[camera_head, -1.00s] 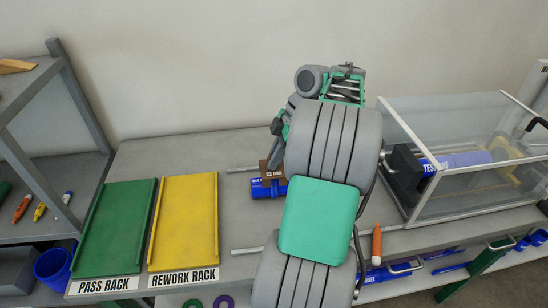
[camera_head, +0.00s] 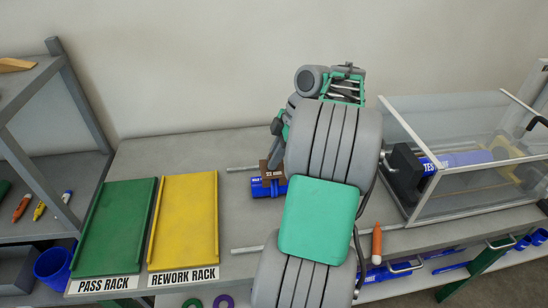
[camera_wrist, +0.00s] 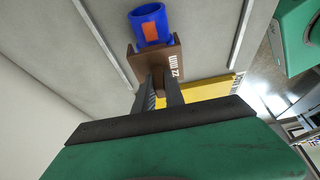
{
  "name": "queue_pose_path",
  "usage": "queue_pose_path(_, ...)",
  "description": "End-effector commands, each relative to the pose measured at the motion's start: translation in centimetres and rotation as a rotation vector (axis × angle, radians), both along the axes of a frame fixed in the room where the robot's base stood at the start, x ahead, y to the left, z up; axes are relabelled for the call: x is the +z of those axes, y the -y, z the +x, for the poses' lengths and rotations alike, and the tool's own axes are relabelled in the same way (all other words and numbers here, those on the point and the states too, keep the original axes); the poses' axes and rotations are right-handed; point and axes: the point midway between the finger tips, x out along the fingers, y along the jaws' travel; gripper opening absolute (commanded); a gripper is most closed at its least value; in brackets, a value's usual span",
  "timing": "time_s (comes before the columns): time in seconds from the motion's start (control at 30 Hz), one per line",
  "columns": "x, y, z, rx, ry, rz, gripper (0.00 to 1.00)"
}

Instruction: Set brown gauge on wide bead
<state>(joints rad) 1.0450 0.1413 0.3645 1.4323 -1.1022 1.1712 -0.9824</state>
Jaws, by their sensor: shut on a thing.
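The brown gauge (camera_head: 272,173) is held over a blue pipe piece (camera_head: 268,188) on the bench, left of my arm. In the wrist view the brown gauge (camera_wrist: 152,64), marked with "22 mm" lettering, sits between my gripper's fingers (camera_wrist: 160,88), which are shut on it. The open end of the blue pipe (camera_wrist: 150,24) is just beyond the gauge, with an orange patch inside. The gauge's edge meets or overlaps the pipe; I cannot tell if it is seated on a bead. My arm hides the pipe's right part in the head view.
A green pass rack (camera_head: 115,228) and yellow rework rack (camera_head: 184,222) lie to the left. A clear-walled test tank (camera_head: 460,190) stands right. An orange marker (camera_head: 377,244) is near the front edge. Two metal rods (camera_head: 245,250) lie on the bench.

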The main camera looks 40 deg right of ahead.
Motion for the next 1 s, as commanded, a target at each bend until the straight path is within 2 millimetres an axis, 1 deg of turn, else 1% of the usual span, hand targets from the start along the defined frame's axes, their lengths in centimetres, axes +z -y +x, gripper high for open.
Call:
queue_pose_path(0.17, -0.1, 0.0, 0.0, 0.0, 0.0, 0.0, 0.0)
queue_pose_path(1.0, -1.8, 0.0, 0.0, 0.0, 0.0, 0.0, 0.0)
